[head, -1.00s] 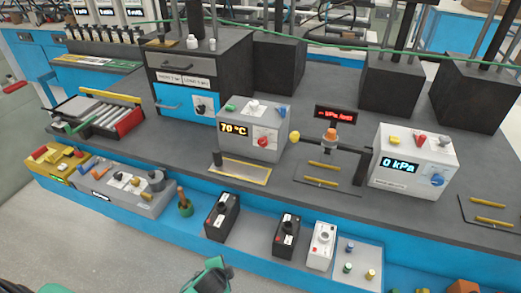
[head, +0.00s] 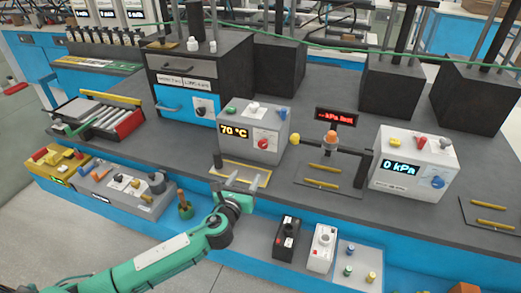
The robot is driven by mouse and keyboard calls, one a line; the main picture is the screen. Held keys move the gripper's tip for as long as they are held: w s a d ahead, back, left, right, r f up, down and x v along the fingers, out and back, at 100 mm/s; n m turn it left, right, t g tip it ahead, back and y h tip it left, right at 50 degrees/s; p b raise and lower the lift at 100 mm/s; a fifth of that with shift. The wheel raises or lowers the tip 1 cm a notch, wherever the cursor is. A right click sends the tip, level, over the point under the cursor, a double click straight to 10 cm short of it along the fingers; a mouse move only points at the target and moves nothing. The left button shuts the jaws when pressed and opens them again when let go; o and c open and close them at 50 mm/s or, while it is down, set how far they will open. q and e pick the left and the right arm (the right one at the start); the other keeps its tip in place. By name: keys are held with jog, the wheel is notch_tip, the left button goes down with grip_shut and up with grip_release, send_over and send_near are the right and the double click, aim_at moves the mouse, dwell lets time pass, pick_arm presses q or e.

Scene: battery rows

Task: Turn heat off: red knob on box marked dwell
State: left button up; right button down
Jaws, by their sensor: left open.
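A light grey box (head: 242,147) with a lit "70 °C" display stands on the dark bench near the middle. A red knob (head: 263,143) sits on its front face, right of the display. Any lettering on the box is too small to read, so I cannot tell which marking it bears. My left gripper (head: 242,180), on a green arm, is open and empty in front of and below this box, over the yellow-edged plate. It is apart from the knob. My right gripper is not in view.
A white box (head: 385,178) showing "0 kPa" with a blue knob stands to the right. A post with an orange top (head: 329,138) stands between the boxes. Black battery (head: 286,238) and white battery (head: 321,247) stand on the lower blue ledge.

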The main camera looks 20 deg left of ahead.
aim_at(262, 146)
pick_arm(q)
jog(key=shift+m, duration=0.7)
jog(key=w, duration=0.4)
jog(key=w+p, duration=0.1)
jog(key=w, duration=0.9)
jog(key=shift+w+d+r, duration=0.15)
jog(key=shift+d+r, duration=0.15)
jog(key=shift+c, duration=0.2)
jog(key=c, duration=0.9)
